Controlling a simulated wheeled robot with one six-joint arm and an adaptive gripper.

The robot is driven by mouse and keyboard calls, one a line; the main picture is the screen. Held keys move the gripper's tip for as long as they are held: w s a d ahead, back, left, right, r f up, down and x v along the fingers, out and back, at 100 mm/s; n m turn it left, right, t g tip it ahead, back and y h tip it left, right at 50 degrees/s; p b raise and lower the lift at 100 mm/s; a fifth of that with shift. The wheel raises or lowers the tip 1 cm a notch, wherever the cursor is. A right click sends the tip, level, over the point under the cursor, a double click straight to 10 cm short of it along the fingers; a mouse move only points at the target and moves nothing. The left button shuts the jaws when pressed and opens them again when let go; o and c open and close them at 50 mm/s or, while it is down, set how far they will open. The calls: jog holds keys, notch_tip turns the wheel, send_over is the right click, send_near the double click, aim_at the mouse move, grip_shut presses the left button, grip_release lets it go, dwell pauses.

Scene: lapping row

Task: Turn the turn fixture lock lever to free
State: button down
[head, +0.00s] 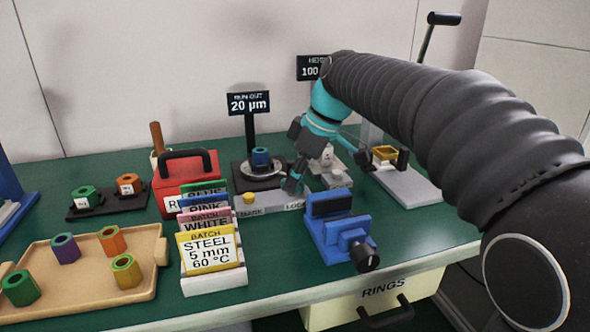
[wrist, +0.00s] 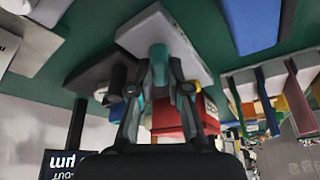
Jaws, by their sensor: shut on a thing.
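The turn fixture (head: 240,178) is a dark base with a round plate carrying a blue ring (head: 261,157), under a sign reading RUN-OUT 20 µm. Its front edge has a yellow button (head: 248,198) and the words MARK and LOCK. My gripper (head: 293,185) is low at the fixture's right front corner, above the LOCK label. In the wrist view its fingers (wrist: 159,92) are shut around a small teal-grey upright piece (wrist: 158,56), which looks like the lock lever. The fingers hide much of the lever, and its exact angle cannot be told.
A blue vise (head: 335,228) stands close in front, right of the gripper. Batch cards in a rack (head: 213,285) and a red box (head: 185,180) stand to the left. A gauge stand (head: 405,185) is at the right. Bare green bench shows at the front right.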

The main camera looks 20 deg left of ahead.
jog(key=n+g+p, duration=0.1)
jog(key=n, duration=0.2)
jog(key=shift+w, duration=0.2)
jog(key=shift+n+g+h, duration=0.4)
jog(key=shift+n+g, duration=0.2)
jog(key=shift+n, duration=1.1)
jog(key=c, duration=1.1)
grip_release()
jog(key=shift+w+d, duration=0.1)
jog(key=shift+w, duration=0.05)
